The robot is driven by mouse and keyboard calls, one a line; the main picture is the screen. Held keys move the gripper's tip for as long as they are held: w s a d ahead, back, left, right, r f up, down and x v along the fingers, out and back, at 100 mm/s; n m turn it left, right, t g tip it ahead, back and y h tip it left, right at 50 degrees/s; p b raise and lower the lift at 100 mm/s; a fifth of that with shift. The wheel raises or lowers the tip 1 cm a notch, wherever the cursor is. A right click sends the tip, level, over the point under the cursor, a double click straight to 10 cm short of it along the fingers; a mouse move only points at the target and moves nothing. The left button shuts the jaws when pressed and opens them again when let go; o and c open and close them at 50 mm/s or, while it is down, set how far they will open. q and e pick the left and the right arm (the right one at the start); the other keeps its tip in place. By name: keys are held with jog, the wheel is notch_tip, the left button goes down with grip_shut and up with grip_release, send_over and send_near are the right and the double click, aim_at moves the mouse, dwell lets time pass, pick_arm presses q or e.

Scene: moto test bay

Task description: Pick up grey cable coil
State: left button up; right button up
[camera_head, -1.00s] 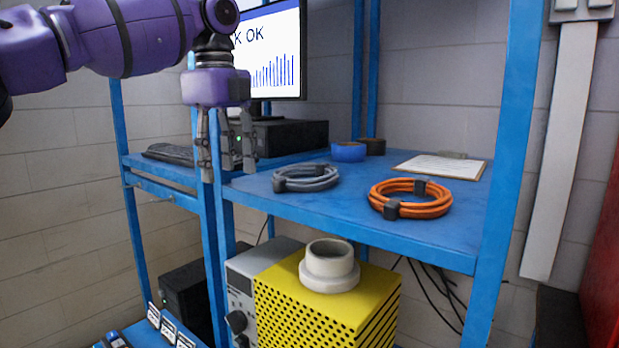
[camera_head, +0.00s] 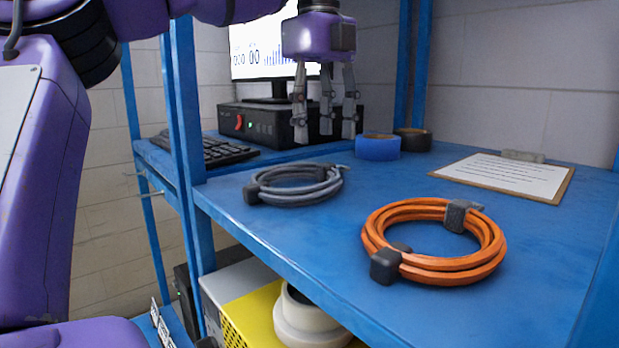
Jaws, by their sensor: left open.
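The grey cable coil (camera_head: 295,191) lies flat on the blue shelf (camera_head: 400,302), towards its left edge. A dark clip sits on the coil's left side. My left gripper (camera_head: 325,138) points down, open and empty, with its fingers spread. In the picture its fingertips show above and slightly right of the coil, apart from it; the exact distance in depth is hard to judge. My right gripper is not in view.
An orange cable coil (camera_head: 470,268) lies right of the grey one. Blue tape (camera_head: 377,148), dark tape (camera_head: 413,140) and a clipboard (camera_head: 503,177) lie at the back. A black box (camera_head: 262,124), monitor (camera_head: 260,48) and keyboard (camera_head: 205,150) stand behind left. A blue post (camera_head: 184,95) rises at left.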

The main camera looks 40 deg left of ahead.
aim_at(320, 165)
pick_arm(q)
jog(key=shift+s+f, duration=0.2)
jog(key=shift+f, duration=0.3)
jog(key=shift+s+f, duration=0.2)
jog(key=shift+f, duration=0.25)
jog(key=f, duration=0.2)
jog(key=w+f, duration=0.1)
jog(key=shift+w+a+f+p, duration=0.15)
jog(key=shift+w+f+p, duration=0.05)
jog(key=shift+f+p, duration=0.2)
jog(key=shift+s+f, duration=0.15)
jog(key=shift+f, duration=0.15)
jog(key=c, duration=0.9)
jog(key=shift+c, duration=1.4)
grip_shut()
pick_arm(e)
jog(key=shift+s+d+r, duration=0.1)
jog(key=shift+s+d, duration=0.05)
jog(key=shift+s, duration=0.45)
